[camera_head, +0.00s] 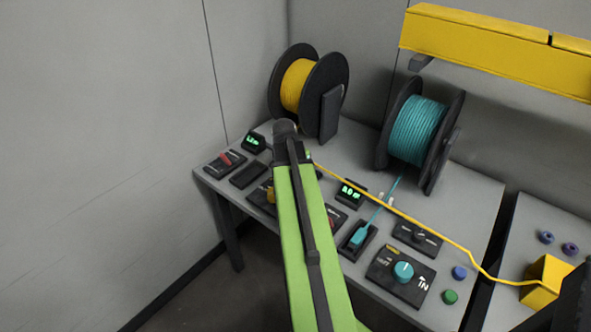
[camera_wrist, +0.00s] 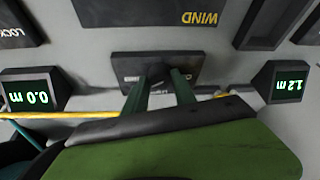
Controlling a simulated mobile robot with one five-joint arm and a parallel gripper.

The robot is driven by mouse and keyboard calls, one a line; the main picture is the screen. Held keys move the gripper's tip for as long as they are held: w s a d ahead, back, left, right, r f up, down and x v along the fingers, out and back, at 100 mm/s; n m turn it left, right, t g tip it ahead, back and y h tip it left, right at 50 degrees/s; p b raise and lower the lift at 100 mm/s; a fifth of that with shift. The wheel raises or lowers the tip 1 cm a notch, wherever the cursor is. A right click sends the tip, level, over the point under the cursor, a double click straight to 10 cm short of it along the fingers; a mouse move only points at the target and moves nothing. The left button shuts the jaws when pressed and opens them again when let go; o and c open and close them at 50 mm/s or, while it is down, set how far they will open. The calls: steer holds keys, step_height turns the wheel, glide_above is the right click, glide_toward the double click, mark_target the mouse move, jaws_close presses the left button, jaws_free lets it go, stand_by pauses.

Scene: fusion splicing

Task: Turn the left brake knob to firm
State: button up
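The left brake panel (camera_wrist: 126,66) is a dark plate in the middle of the wrist view, with small pale lettering that is partly covered and hard to read. Its black knob (camera_wrist: 158,71) stands between the two green fingers of my gripper (camera_wrist: 161,80). The fingers reach down on either side of the knob and appear to press on it. In the head view my green arm hides this panel and knob, and the fingertips barely show. The knob's pointer direction is not clear.
The yellow spool (camera_head: 297,85) and teal spool (camera_head: 416,130) stand at the back of the grey table (camera_head: 470,205). A yellow fibre (camera_wrist: 60,115) runs close by the gripper. Displays read 1.2 m (camera_wrist: 289,84) and 0.0 m (camera_wrist: 30,97). A WIND panel (camera_wrist: 150,12) lies beyond the knob.

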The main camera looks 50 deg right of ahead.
steer(key=o, duration=0.4)
steer(key=shift+c, duration=0.2)
steer(key=p+v, duration=1.6)
steer(key=v, duration=0.1)
steer(key=shift+r, duration=0.2)
steer(key=shift+s, duration=0.1)
